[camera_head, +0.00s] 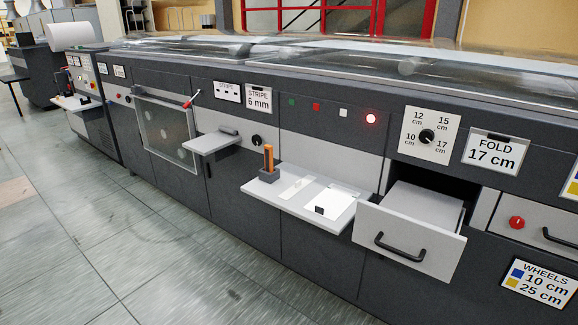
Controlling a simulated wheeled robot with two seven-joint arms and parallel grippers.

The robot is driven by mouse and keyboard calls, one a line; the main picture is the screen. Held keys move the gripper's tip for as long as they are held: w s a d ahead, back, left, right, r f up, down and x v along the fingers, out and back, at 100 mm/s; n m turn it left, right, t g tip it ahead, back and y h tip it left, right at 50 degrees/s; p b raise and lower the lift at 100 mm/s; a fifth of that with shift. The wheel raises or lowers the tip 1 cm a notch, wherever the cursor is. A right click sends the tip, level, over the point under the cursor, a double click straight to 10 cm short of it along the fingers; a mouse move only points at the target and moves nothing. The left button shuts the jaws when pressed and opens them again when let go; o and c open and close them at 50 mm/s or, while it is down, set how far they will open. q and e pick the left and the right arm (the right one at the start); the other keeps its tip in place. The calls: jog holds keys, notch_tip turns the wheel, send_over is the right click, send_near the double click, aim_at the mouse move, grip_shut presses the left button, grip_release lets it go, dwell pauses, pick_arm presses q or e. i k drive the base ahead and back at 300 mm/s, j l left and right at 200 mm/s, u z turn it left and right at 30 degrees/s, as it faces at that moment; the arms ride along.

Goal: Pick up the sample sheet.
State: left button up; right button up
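A white sheet (340,199) lies on a light grey shelf (284,207) that juts out from the front of the long dark machine. It looks like the sample sheet, though I cannot read any mark on it. A small black piece (319,210) is at its near left edge. A narrower pale strip (297,188) lies to its left on the same shelf. Neither of my grippers shows in this view.
An orange-handled tool (268,158) stands upright in a dark holder at the shelf's left end. An open drawer (408,239) juts out just right of the shelf. A smaller shelf (212,143) is farther left. The tiled floor (150,262) in front is clear.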

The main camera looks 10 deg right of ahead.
aim_at(332, 201)
jog(key=i+j+z, duration=0.4)
jog(key=i, duration=0.15)
jog(key=i+j+z, duration=0.35)
jog(key=i, duration=0.15)
